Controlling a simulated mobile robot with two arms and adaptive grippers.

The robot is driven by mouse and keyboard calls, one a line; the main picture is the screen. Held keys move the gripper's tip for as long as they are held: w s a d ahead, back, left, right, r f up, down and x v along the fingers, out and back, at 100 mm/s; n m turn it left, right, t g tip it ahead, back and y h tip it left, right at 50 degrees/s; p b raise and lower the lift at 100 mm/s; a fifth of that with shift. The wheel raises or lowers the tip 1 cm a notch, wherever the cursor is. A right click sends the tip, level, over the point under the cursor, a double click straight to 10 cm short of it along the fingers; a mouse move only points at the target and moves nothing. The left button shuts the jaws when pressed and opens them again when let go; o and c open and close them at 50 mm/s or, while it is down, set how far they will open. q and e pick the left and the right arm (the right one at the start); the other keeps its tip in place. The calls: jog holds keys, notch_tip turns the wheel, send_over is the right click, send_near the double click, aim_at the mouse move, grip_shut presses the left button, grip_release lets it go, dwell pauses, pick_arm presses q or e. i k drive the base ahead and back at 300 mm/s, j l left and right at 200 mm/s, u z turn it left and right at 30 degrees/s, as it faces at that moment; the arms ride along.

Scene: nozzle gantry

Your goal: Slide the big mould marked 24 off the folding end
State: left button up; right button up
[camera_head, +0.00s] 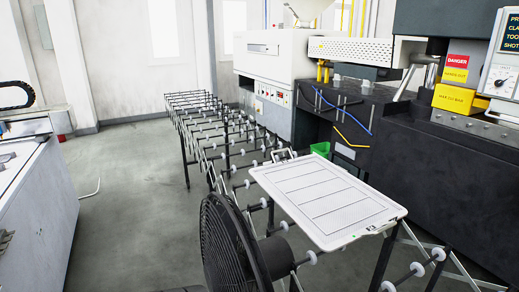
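A long folding conveyor (418,268) of black legs, thin rods and pale skate wheels runs from the bottom right to the far back left. I see no mould marked 24 on it or elsewhere in the head view. A white flat board or tray (325,195) with ruled dark lines lies on the near part of the conveyor, with no large object on it. A black fan (228,245) in front hides part of the conveyor's near side. Neither of my grippers shows in this view.
A dark moulding machine (400,150) with red and yellow signs (456,78) stands along the right. A white cabinet (35,185) stands at the left. A green bin (320,149) sits behind the board. The grey floor (130,175) left of the conveyor is mostly clear.

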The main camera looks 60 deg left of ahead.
aim_at(335, 209)
jog(key=k+j, duration=0.1)
jog(key=j, duration=0.5)
jog(key=k+j+z, duration=0.15)
jog(key=j, duration=0.45)
jog(key=k+j, duration=0.1)
jog(key=j, duration=0.5)
jog(key=k+j+z, duration=0.1)
jog(key=j, duration=0.5)
jog(key=k+j+z, duration=0.1)
jog(key=j, duration=0.45)
jog(key=k+j, duration=0.25)
jog(key=j, duration=0.35)
jog(key=k+j+z, duration=0.15)
jog(key=j, duration=0.4)
jog(key=k+j, duration=0.2)
jog(key=j, duration=0.35)
